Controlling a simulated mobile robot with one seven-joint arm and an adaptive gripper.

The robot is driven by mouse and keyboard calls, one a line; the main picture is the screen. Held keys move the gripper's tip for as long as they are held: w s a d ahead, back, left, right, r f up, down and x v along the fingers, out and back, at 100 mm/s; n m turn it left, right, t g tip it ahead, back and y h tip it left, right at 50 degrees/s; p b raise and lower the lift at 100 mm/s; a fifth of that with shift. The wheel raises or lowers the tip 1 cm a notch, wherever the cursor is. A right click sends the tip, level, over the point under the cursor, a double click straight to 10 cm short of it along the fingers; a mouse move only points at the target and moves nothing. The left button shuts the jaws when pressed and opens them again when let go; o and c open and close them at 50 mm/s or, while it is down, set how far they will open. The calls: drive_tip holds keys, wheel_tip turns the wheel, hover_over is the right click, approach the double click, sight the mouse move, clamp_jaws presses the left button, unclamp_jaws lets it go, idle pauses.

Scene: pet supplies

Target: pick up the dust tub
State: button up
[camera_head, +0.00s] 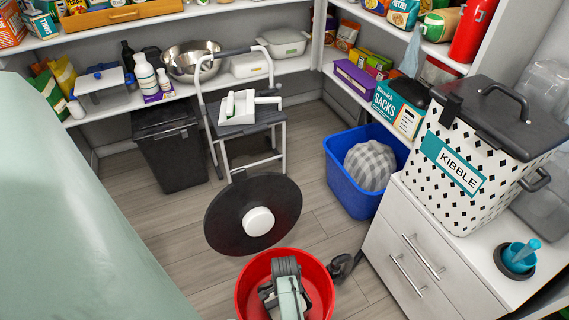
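No label in view reads dust tub, and I cannot tell for sure which thing it is. A round red tub (244,289) stands on the floor at the bottom centre, cut by the lower edge. A grey and dark jointed shape (285,285), which looks like my gripper, shows over or inside the red tub; its fingertips are not clear. A white and green dustpan set (238,108) lies on the seat of a step stool (268,117). A black lidded bin (172,155) stands left of the stool.
A black disc with a white centre (225,219) is in front of the stool. A blue bin (352,196) holds a grey checked round thing. A drawer cabinet (415,262) with a kibble container (467,160) stands at right. Shelves line the back. Bare floor (165,220) shows at left.

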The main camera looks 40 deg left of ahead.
drive_tip(key=shift+c, duration=0.5)
clamp_jaws()
